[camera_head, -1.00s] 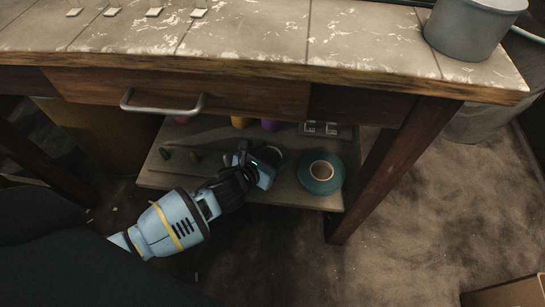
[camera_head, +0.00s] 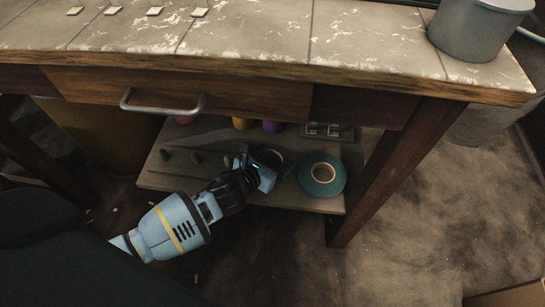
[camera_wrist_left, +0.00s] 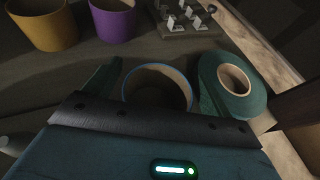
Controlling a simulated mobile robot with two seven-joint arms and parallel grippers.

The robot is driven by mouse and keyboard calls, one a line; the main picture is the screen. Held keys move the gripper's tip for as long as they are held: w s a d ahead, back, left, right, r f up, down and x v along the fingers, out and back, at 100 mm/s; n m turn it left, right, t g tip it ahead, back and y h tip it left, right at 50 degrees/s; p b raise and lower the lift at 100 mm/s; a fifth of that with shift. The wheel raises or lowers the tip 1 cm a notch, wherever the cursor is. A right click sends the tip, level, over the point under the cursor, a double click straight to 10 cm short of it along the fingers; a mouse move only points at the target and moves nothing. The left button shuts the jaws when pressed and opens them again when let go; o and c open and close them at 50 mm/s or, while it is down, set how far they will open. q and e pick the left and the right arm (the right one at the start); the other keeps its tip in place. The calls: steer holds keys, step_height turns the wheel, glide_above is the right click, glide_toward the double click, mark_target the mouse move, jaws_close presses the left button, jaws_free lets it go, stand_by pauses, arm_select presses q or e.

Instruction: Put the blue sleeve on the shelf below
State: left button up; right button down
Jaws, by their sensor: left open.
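The blue sleeve (camera_wrist_left: 158,78) is a short open tube with a blue rim and a brownish inside. It stands upright on the lower shelf (camera_head: 225,179). In the head view its round opening (camera_head: 270,156) shows just beyond my left gripper (camera_head: 266,166). My left gripper is open, with one finger on each side of the sleeve. In the left wrist view the gripper (camera_wrist_left: 155,92) has a gap beside the sleeve on the left. The sleeve's near lower part is hidden behind the gripper body. My right gripper is not in view.
A green tape roll (camera_head: 322,175) lies close to the right of the sleeve. A yellow cup (camera_wrist_left: 45,22), a purple cup (camera_wrist_left: 112,18) and a small metal rack (camera_wrist_left: 188,18) stand behind. The tabletop edge (camera_head: 270,72) overhangs the shelf. A table leg (camera_head: 385,175) stands right.

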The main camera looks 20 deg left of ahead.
arm_select(q)
steer(key=p+v, duration=0.1)
steer(key=v, duration=0.2)
steer(key=p+v, duration=0.2)
steer(key=v, duration=0.2)
steer(key=p+v, duration=0.1)
steer(key=v, duration=0.3)
steer(key=shift+w+r+p, duration=0.1)
steer(key=shift+r+p, duration=0.15)
steer(key=shift+p, duration=0.05)
steer(key=shift+s+a+r, duration=0.1)
steer(key=shift+s+r, duration=0.05)
steer(key=shift+s, duration=0.35)
